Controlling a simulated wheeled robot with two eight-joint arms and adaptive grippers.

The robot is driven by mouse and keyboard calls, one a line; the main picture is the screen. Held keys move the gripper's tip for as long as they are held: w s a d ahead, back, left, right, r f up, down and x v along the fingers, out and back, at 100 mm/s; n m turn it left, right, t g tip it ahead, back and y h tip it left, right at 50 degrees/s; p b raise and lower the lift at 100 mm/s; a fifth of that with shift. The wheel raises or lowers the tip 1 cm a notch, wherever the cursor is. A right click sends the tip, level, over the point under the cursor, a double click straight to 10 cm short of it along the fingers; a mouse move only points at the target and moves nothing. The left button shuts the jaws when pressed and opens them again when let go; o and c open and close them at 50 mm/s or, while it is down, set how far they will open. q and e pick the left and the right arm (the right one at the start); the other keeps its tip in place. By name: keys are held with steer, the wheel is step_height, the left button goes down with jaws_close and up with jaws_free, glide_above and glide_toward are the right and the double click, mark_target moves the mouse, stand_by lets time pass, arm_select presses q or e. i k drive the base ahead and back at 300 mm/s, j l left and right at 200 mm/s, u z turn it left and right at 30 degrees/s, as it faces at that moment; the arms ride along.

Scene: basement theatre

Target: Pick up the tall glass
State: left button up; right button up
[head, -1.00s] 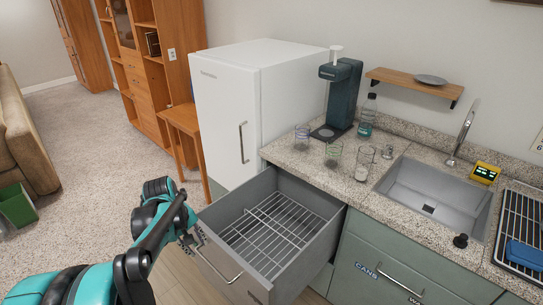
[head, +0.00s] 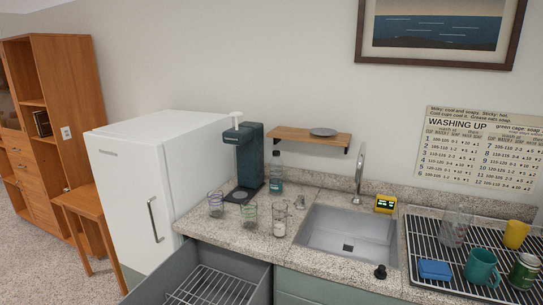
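Three glasses stand on the granite counter left of the sink. The rightmost one, a clear tall glass (head: 280,222) with something pale low inside or behind it, looks slightly taller than the others. A purple-banded glass (head: 215,205) and a green-banded glass (head: 249,215) stand to its left. Another clear tall glass (head: 453,228) stands on the dish rack (head: 440,290) at the right. I cannot tell which one the task names. Neither of my grippers is in view.
A drink machine (head: 250,158) and a bottle (head: 276,172) stand behind the glasses. An open drawer (head: 172,278) juts out below the counter. The sink (head: 345,232) lies to the right. The rack also holds a teal mug (head: 480,266), yellow cup (head: 515,234), green can (head: 524,271) and blue sponge (head: 435,269).

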mark_target(280, 221)
steer(key=u, duration=1.25)
steer(key=z, duration=1.3)
steer(key=i+j, duration=0.2)
steer(key=j, duration=0.15)
steer(key=i+j+z, duration=0.1)
steer(key=j, duration=0.25)
steer(key=i+j, duration=0.45)
steer(key=j, duration=0.25)
steer(key=z, duration=0.05)
